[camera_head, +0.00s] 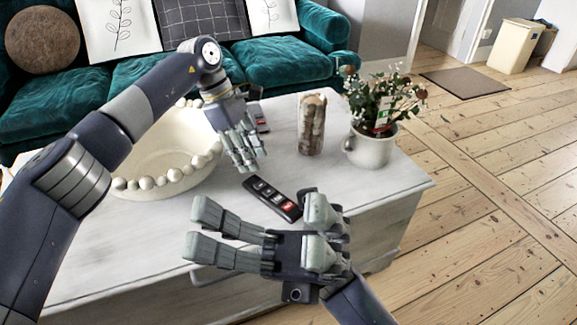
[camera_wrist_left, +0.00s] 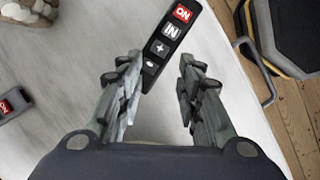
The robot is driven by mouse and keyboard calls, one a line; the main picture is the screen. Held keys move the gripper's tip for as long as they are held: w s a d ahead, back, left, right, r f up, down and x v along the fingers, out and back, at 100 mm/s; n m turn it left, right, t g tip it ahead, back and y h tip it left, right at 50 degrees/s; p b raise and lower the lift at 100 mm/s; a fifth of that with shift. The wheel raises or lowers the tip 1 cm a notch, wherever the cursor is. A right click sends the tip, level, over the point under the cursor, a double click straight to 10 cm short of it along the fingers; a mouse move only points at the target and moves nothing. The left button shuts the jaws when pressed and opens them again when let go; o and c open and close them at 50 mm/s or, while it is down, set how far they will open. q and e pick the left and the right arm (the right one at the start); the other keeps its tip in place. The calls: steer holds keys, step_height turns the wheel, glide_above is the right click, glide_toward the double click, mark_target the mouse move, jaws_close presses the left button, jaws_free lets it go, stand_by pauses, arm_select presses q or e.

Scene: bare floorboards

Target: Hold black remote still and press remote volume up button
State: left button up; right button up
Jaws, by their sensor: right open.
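A black remote (camera_head: 264,191) lies on the white table, with a red button at its end toward my right gripper. In the left wrist view the remote (camera_wrist_left: 172,40) shows a red ON button, an IN button, a plus button and a small round one. My left gripper (camera_head: 246,164) is above the table just beyond the remote, its fingers apart and empty. Its fingers (camera_wrist_left: 160,75) frame the remote's near end in the wrist view; contact cannot be told. My right gripper (camera_head: 260,228) is open and empty, in front of the remote, hiding a little of its surroundings.
A second dark remote (camera_head: 259,118) lies behind my left gripper. A birch-bark cylinder (camera_head: 312,125) and a potted plant (camera_head: 370,150) stand at the right. A beaded bowl (camera_head: 150,165) is at the left. The white table (camera_head: 375,200) has free room right of the remote.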

steer(key=s+a+f+n+t+h, duration=0.35)
steer(key=a+f+n+h, duration=0.55)
steer(key=a, duration=0.3)
steer(key=n+t+h, duration=1.3)
steer(key=n+t, duration=0.2)
steer(key=t, duration=0.2)
glide_toward(290, 206)
step_height(290, 206, down, 8)
steer(key=shift+s+a+f, duration=0.15)
steer(key=shift+f, duration=0.1)
